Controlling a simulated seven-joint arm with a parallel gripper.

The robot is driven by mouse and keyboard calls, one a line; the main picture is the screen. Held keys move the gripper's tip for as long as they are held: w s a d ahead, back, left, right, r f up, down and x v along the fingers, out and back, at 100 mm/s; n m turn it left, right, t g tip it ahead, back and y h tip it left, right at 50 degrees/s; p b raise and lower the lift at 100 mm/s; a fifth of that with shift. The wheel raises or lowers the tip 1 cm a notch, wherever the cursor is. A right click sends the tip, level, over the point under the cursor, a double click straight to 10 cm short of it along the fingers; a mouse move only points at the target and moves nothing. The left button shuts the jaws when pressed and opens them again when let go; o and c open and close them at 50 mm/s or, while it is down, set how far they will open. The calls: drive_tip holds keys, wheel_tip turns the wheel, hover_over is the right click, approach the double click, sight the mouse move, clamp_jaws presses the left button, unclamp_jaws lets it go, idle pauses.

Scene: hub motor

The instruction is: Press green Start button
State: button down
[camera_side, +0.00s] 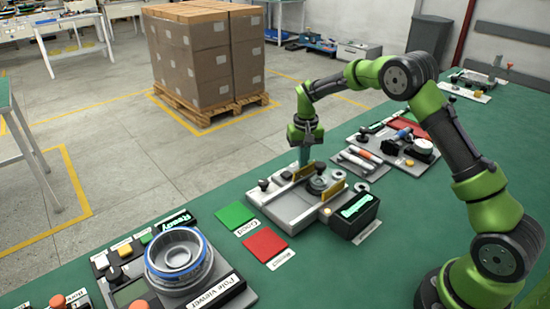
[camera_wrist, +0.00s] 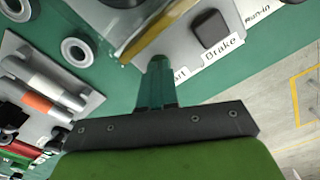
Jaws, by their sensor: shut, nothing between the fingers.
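My gripper (camera_side: 304,163) is shut and empty, pointing down at the back edge of the grey motor fixture (camera_side: 293,207). In the wrist view its teal fingertips (camera_wrist: 157,62) are together, just beside a label (camera_wrist: 180,76) of which only "art" shows. The green Start button itself is not visible; the fingers cover the area by that label. I cannot tell whether the fingertips touch anything.
A yellow upright plate (camera_wrist: 158,30) is close to the fingertips. Another dark knob (camera_side: 263,184) is at the fixture's left end. A black display box (camera_side: 357,212) stands at its front right. Green (camera_side: 236,215) and red (camera_side: 265,245) pads lie to the left.

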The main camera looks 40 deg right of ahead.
wheel_tip(320, 180, up, 14)
idle(1.1)
drive_tip(key=shift+w, duration=0.1)
drive_tip(key=s+a+r+t, duration=0.2)
drive_tip(key=s+a, duration=0.2)
drive_tip(key=s, duration=0.5)
drive_tip(key=s+a+r+n+t+y, duration=0.1)
drive_tip(key=s+a, duration=0.3)
drive_tip(key=s, duration=0.6)
drive_tip(key=s+a+r+n+t+y, duration=0.1)
drive_tip(key=s+a+r+t, duration=0.2)
drive_tip(key=s, duration=0.6)
drive_tip(key=shift+s+a+r+t, duration=0.25)
drive_tip(key=shift+a+t, duration=0.2)
drive_tip(key=shift+t, duration=0.15)
